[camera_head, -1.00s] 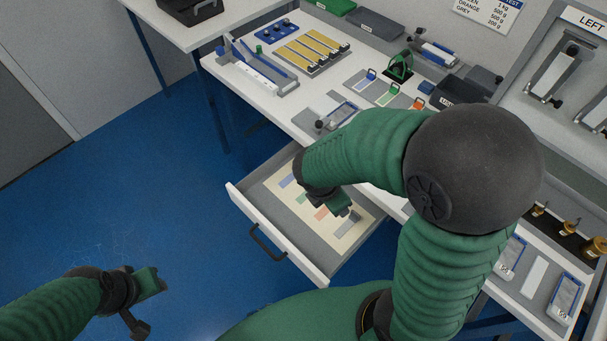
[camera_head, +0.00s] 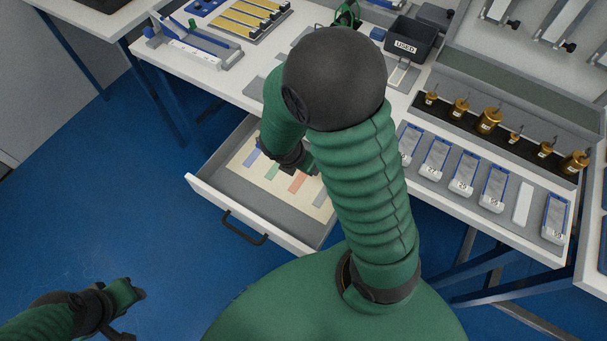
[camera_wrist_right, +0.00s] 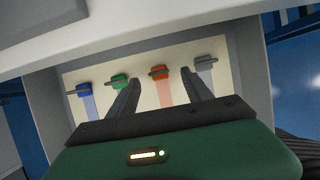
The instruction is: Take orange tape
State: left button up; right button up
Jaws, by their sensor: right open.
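The orange tape (camera_wrist_right: 162,90) is a pale orange strip with a solid orange tab at its far end. It lies on a cream sheet in the open drawer, and its strip also shows in the head view (camera_head: 299,183). My right gripper (camera_wrist_right: 162,80) is open and empty, its two fingers on either side of the orange tape in the wrist view. In the head view my right gripper (camera_head: 306,166) is low over the drawer, partly hidden by my arm. My left gripper (camera_head: 128,300) is over the floor at lower left, its jaws unclear.
Beside the orange tape lie a blue tape (camera_wrist_right: 85,95), a green tape (camera_wrist_right: 120,80) and a grey tape (camera_wrist_right: 205,65). The drawer (camera_head: 193,180) has raised walls around the sheet. The bench above holds a USED bin (camera_head: 408,42), brass weights (camera_head: 488,121) and several labelled blue-edged trays (camera_head: 463,173).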

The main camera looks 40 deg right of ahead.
aim_at(300, 177)
jog(key=x, duration=0.1)
jog(key=b+x, duration=0.1)
jog(key=x, duration=0.1)
jog(key=shift+a+f+b, duration=0.15)
jog(key=shift+f+b, duration=0.15)
jog(key=shift+f, duration=0.2)
jog(key=shift+w+f, duration=0.1)
jog(key=shift+w, duration=0.05)
pick_arm(q)
jog(key=shift+s+x, duration=0.25)
jog(key=shift+x, duration=0.85)
jog(key=shift+f, duration=0.1)
pick_arm(e)
grip_shut()
